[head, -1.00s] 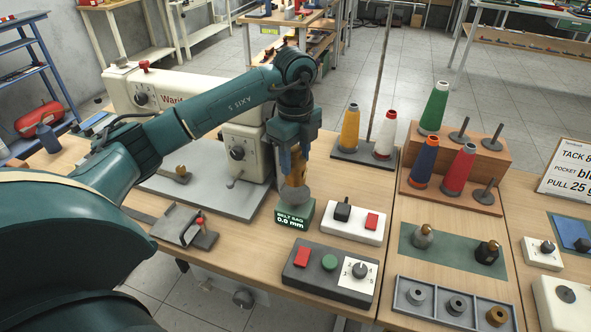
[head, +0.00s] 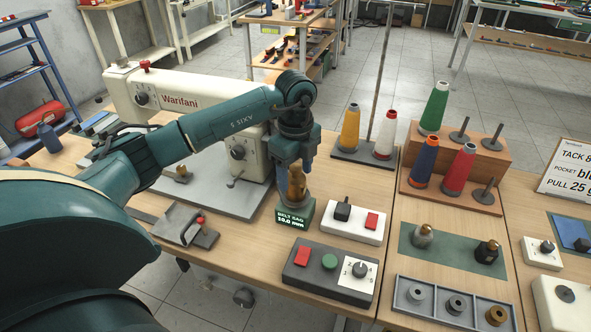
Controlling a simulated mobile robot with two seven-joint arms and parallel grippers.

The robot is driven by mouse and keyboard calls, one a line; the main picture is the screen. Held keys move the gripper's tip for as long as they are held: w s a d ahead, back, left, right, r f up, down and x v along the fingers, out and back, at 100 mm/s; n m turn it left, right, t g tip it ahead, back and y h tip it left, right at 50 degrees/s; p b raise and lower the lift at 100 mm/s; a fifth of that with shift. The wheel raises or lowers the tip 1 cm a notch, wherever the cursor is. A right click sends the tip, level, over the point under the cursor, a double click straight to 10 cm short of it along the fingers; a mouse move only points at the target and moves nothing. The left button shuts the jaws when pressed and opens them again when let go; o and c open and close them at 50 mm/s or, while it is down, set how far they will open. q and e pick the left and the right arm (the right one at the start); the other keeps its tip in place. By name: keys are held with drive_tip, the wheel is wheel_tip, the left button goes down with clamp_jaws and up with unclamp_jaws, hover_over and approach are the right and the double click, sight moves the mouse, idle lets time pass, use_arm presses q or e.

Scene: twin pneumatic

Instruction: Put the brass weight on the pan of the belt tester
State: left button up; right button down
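The brass weight (head: 297,184) stands upright on the pan of the belt tester, a small dark green box (head: 295,218) at the table's front middle. The box's display reads BELT SAG and appears to show 10.0 mm. The weight mostly covers the pan. My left gripper (head: 294,174) points down over the weight, its fingers apart on either side of the weight's upper part; it looks open. My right gripper is not in view.
A sewing machine (head: 185,98) stands behind my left arm. Thread cones, including a yellow one (head: 350,130), stand farther back. A grey tray (head: 400,303) holds round parts.

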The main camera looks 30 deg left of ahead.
use_arm(q)
drive_tip(key=shift+o, duration=0.2)
wheel_tip(320, 180, up, 12)
drive_tip(key=shift+r, duration=0.2)
idle(0.3)
drive_tip(key=shift+s+f, duration=0.1)
idle(0.4)
